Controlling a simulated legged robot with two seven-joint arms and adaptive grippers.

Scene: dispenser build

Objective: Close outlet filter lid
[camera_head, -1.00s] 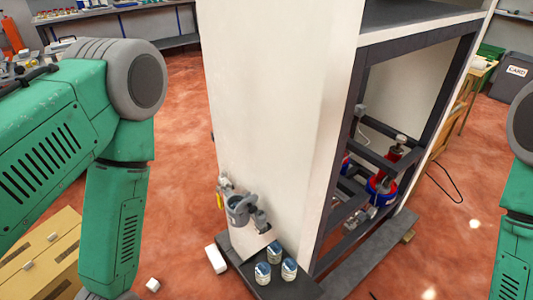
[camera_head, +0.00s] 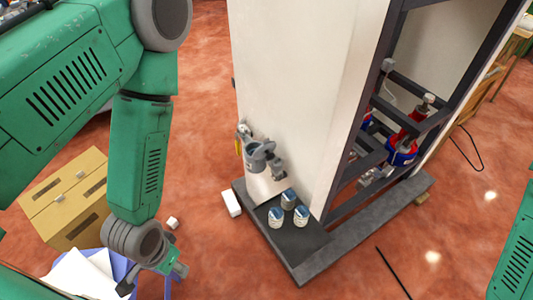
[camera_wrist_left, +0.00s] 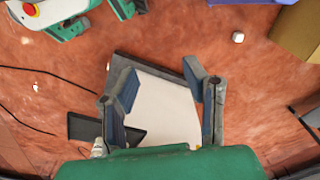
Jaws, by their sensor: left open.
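The white dispenser cabinet (camera_head: 295,90) stands in the middle of the head view. A grey outlet fitting (camera_head: 258,155) sticks out low on its white side, with a rounded upper part and a spout-like lower part. I cannot make out which piece is the filter lid or how far open it is. My left gripper (camera_head: 155,275) is low at the left, open and empty, well apart from the fitting. The left wrist view shows its two fingers spread (camera_wrist_left: 160,78), with a white panel beyond them; the fitting is not clear there. My right gripper is out of view.
Several blue-and-white cups (camera_head: 288,200) stand on the dark base ledge below the fitting. A white block (camera_head: 231,203) lies beside the base. A cardboard box (camera_head: 65,200) and a blue bin with white sheets (camera_head: 85,275) are at the left. Red floor between is mostly clear.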

